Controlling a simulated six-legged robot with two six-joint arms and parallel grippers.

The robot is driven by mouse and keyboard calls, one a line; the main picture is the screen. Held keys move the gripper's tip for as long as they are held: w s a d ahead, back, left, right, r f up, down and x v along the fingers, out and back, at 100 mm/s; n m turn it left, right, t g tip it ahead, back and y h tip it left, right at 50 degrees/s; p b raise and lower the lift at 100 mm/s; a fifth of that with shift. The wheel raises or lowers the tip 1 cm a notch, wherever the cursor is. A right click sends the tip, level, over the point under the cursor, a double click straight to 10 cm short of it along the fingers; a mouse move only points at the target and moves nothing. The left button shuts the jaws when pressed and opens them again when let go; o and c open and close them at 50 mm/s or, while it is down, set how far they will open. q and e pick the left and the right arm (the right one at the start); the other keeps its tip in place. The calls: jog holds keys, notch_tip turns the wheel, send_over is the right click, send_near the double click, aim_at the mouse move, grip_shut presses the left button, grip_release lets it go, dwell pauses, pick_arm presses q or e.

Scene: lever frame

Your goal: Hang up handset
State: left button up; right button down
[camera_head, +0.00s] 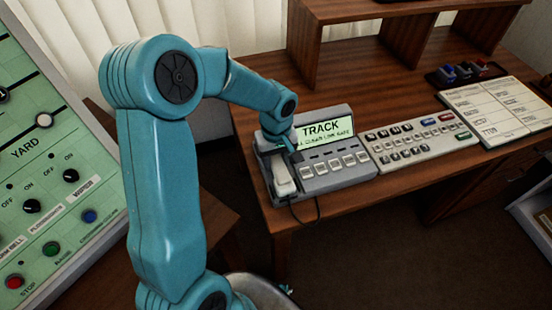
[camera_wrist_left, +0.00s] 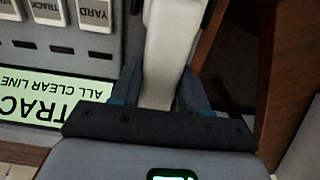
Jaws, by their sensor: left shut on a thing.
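The white handset (camera_head: 283,178) lies lengthwise at the left side of the grey desk phone (camera_head: 335,178), over its cradle area. The phone's screen reads TRACK. My left gripper (camera_head: 288,152) reaches down to the handset's far end. In the left wrist view, the two fingers of my left gripper (camera_wrist_left: 163,88) are on either side of the white handset (camera_wrist_left: 172,40), shut on it. I cannot tell whether the handset is fully seated in the cradle. A dark cord hangs near the phone's front edge. My right gripper is not in view.
The wooden desk (camera_head: 360,88) carries a keypad panel (camera_head: 420,138), a sheet with a table of entries (camera_head: 500,108) and a dark tray with blue and red items (camera_head: 465,73). A green YARD control panel (camera_head: 50,150) stands at the left.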

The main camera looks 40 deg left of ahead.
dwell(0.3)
pick_arm(q)
jog(key=o, duration=1.2)
jog(key=shift+o, duration=0.2)
notch_tip(320, 180, up, 16)
jog(key=p, duration=0.1)
jog(key=shift+r+p, duration=0.2)
jog(key=shift+p, duration=0.15)
jog(key=shift+s, duration=0.1)
